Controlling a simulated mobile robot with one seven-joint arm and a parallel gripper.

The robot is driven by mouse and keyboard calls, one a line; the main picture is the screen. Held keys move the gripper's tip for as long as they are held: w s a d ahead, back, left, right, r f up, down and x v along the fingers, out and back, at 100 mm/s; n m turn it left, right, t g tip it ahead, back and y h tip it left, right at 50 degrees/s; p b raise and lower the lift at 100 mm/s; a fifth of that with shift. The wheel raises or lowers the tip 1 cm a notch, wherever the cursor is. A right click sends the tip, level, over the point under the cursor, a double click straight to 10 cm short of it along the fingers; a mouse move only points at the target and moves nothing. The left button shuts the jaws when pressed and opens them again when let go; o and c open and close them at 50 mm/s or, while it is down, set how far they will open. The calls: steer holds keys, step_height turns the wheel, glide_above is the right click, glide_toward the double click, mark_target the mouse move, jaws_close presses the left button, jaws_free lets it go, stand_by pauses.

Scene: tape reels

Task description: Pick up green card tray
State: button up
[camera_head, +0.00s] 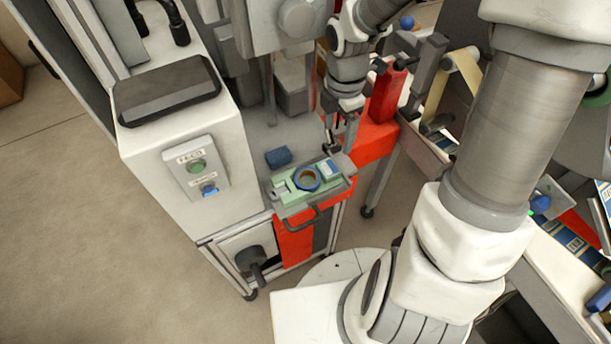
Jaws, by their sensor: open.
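The green card tray (281,195) lies on the grey work surface near the front edge of the machine. It is pale green, with a dark blue ring (307,178) around a tan centre and a small blue and white piece (328,169) on its right part. My gripper (337,147) points down just behind the tray's right end. It is open, and nothing shows between its fingers. They are small here, and I cannot tell whether they touch the tray.
A blue block (278,157) lies behind the tray. A white cabinet with a button panel (195,168) stands to the left. A red upright (385,95) stands right of my gripper. A dark handle (300,221) is below the tray.

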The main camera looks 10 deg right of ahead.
mark_target(333, 165)
steer(key=f+b, duration=0.2)
steer(key=f, duration=0.4)
steer(key=f+b, duration=0.2)
steer(key=f, duration=0.4)
steer(key=shift+w+f, duration=0.2)
steer(key=shift+f, duration=0.1)
steer(key=shift+c, duration=0.2)
steer(key=shift+r, duration=0.1)
jaws_close()
